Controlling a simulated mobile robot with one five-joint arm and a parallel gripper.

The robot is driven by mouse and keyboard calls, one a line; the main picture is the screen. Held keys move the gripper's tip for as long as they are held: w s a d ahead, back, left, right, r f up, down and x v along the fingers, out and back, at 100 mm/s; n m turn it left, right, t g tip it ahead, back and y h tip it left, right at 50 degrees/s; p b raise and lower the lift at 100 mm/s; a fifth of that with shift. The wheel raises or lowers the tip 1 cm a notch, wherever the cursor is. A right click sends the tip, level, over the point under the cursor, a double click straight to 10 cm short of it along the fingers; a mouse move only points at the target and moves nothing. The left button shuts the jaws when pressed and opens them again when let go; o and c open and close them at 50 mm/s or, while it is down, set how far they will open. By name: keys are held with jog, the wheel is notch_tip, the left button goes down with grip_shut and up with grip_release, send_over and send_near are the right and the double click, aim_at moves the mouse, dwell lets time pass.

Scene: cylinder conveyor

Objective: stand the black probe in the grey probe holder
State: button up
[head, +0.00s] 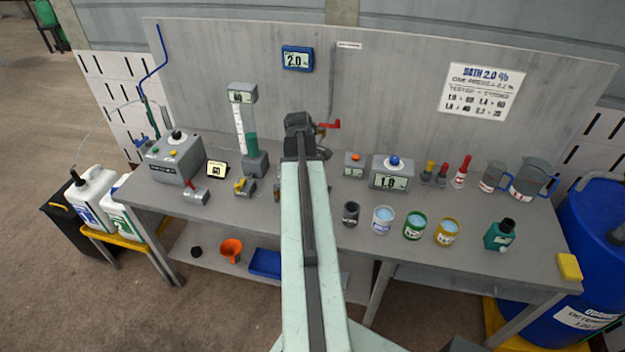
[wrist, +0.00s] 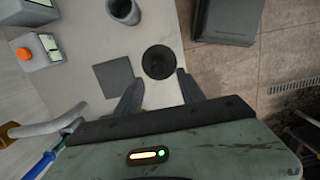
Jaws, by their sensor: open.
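In the wrist view my gripper (wrist: 160,80) is open, its fingers pointing down over the bench. Between and just beyond the fingertips is a dark round thing (wrist: 158,62) near the bench edge; it may be the black probe seen end-on, but I cannot tell. A grey open-topped cup (wrist: 123,10), which looks like the probe holder, stands farther up that view. In the head view this cup (head: 351,213) stands upright just right of my arm, with a dark mouth. My arm hides the gripper and the bench around it in the head view.
A flat grey square (wrist: 115,78) lies beside the left finger. A box with an orange button (wrist: 25,53) stands farther left. Right of the cup are white (head: 383,220), green (head: 414,227) and yellow (head: 446,233) beakers. A meter (head: 391,173) stands behind them.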

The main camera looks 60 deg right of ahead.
jog(key=shift+s+d, duration=0.25)
jog(key=shift+s, duration=0.05)
jog(key=f+b, duration=0.8)
jog(key=shift+s+d, duration=0.1)
jog(key=shift+s, duration=0.3)
jog(key=shift+r, duration=0.15)
grip_shut()
